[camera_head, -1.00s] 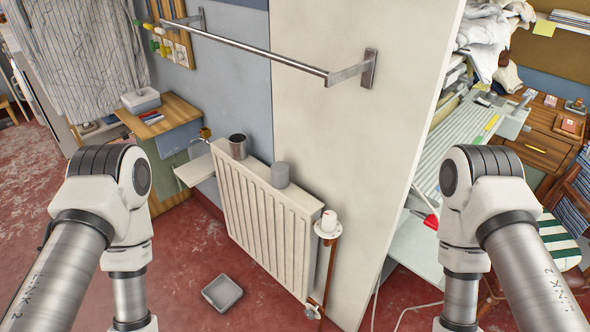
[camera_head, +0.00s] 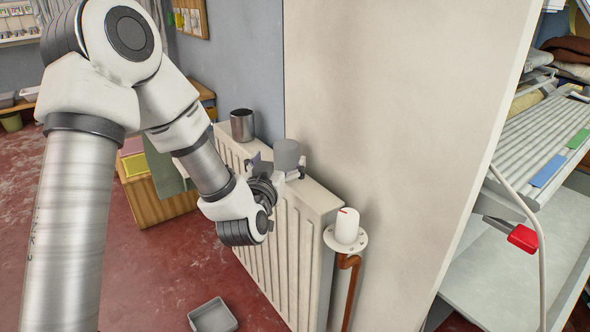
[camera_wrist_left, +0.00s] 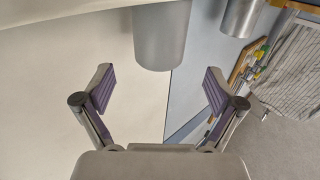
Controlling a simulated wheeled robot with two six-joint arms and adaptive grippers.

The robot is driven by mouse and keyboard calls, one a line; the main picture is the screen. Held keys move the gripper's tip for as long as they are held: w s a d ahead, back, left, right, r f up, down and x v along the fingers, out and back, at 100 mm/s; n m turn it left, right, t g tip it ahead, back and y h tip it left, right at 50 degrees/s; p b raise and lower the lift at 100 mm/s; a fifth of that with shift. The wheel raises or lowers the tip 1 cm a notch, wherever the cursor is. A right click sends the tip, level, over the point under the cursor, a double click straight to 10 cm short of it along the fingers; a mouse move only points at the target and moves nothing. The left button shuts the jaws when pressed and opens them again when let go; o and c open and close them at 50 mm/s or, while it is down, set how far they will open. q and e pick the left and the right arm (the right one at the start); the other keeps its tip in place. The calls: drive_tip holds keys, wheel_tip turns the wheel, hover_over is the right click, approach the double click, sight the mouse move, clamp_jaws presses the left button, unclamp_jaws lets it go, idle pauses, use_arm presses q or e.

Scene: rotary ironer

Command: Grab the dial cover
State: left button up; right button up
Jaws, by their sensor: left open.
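A plain grey cylinder (camera_head: 287,153), which looks like the dial cover, stands on top of the white radiator (camera_head: 323,199). It also shows in the left wrist view (camera_wrist_left: 161,38), ahead of and between the fingers. My left gripper (camera_head: 279,167) is open, with its fingers reaching toward the cylinder from the near side. In the left wrist view the purple-padded fingers (camera_wrist_left: 160,91) are spread wide with nothing between their pads. A white dial (camera_head: 347,225) with a red mark sits on a round plate at the radiator's right end. My right gripper is not in view.
A metal cup (camera_head: 242,125) stands on the radiator left of the cylinder and also shows in the left wrist view (camera_wrist_left: 240,18). The wall (camera_head: 390,110) rises close behind. A grey tray (camera_head: 213,316) lies on the red floor. A slatted shelf unit is at the right.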

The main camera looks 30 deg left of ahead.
sight(284, 155)
use_arm(q)
drive_tip(key=b+x, duration=0.1)
drive_tip(key=x, duration=0.5)
drive_tip(key=shift+w+f, duration=0.15)
drive_tip(key=shift+w, duration=0.05)
drive_tip(key=c, duration=1)
drive_tip(key=shift+s, duration=0.1)
drive_tip(key=shift+c, duration=0.2)
